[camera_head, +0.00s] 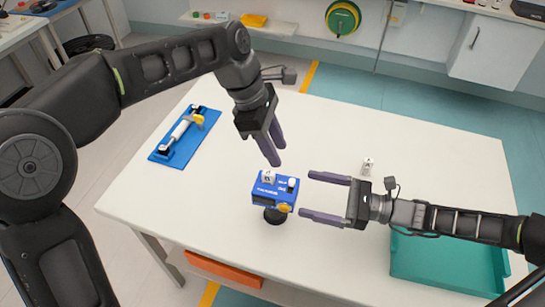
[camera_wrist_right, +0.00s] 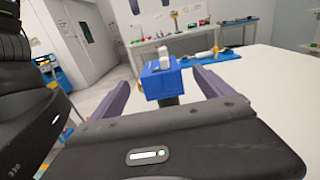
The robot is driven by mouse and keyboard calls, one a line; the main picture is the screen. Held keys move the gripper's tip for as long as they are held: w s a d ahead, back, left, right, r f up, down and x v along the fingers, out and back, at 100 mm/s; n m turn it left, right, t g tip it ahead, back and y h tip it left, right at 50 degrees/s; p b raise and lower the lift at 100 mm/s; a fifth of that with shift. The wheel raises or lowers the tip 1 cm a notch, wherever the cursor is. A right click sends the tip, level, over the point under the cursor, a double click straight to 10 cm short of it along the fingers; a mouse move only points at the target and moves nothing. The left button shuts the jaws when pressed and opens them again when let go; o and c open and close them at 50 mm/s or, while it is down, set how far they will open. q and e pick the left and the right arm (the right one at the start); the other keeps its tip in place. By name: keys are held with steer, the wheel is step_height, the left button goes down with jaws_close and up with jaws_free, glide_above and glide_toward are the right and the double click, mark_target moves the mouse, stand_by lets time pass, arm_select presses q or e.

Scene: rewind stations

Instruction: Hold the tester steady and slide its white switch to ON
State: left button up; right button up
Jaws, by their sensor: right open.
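The tester is a blue box (camera_head: 273,192) on a dark round stand near the table's front edge, with an orange knob low on its front. A small white piece, which looks like the switch (camera_head: 291,183), sits on its top right; a white block (camera_head: 268,177) is at its top left. The switch's position is too small to read. My right gripper (camera_head: 305,194) is open and empty just right of the tester, fingers pointing at it. In the right wrist view the tester (camera_wrist_right: 161,82) shows between the fingers, beyond them. My left gripper (camera_head: 277,157) is above and behind the tester, pointing down, apart from it; its opening is unclear.
The white table (camera_head: 330,130) is mostly clear. A blue mat (camera_head: 170,152) with a white and yellow device lies at the left. A small white block (camera_head: 368,166) stands behind my right gripper. A teal tray (camera_head: 430,265) lies at the right, partly under my right arm.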

mark_target(267, 183)
steer(key=x, duration=1.2)
